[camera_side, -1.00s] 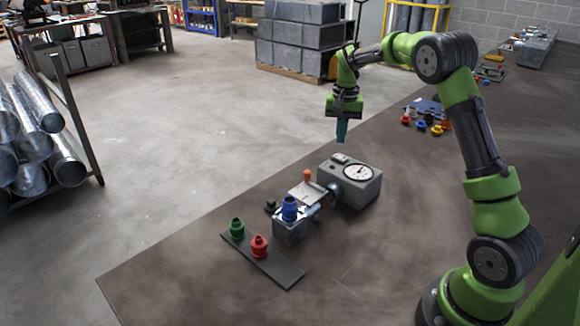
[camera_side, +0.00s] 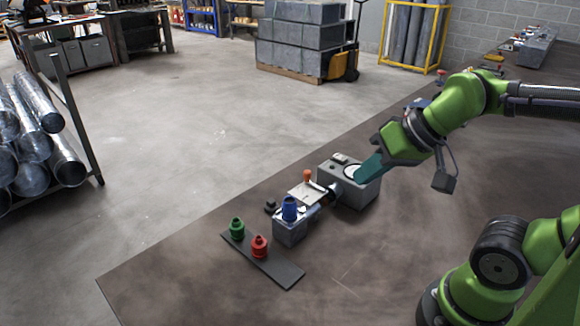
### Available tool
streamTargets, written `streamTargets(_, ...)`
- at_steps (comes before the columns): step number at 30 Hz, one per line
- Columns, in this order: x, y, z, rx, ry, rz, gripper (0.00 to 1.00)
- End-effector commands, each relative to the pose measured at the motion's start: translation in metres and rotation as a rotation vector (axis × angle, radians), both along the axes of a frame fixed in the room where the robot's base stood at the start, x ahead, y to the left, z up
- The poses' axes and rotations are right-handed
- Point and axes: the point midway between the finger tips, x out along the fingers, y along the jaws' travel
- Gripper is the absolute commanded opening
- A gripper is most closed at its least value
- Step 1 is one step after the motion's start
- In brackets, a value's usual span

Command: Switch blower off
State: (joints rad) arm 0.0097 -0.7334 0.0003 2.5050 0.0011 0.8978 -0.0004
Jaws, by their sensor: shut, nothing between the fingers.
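The blower (camera_side: 345,190) is a grey box on the dark table, with a white round dial on its face. A small switch-like part (camera_side: 340,158) sits on its top at the back left; its position is too small to tell. My gripper (camera_side: 360,177) is shut and empty, reaching in from the right at a slant. Its teal fingertips are at the blower's front face and overlap the dial, hiding part of it. I cannot tell whether they touch the box.
A grey block (camera_side: 290,230) with a blue fitting (camera_side: 289,208) stands left of the blower, beside an orange-knobbed part (camera_side: 308,176). A dark strip (camera_side: 285,272) holds a green fitting (camera_side: 237,228) and a red one (camera_side: 260,246).

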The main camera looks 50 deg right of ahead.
Motion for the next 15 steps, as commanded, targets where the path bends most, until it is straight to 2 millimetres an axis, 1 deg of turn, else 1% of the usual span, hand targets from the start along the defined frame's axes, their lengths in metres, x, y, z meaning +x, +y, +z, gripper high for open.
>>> streamTargets(1, -0.001, 0.001, 0.004, -0.001, -0.018, 0.006, 0.0)
streamTargets(3, -0.001, 0.002, 0.006, 0.0, -0.023, 0.01, 0.0)
streamTargets(11, -0.001, 0.001, 0.006, 0.0, -0.02, 0.006, 0.0)
streamTargets(15, 0.004, -0.006, -0.005, 0.001, 0.029, -0.023, 0.0)
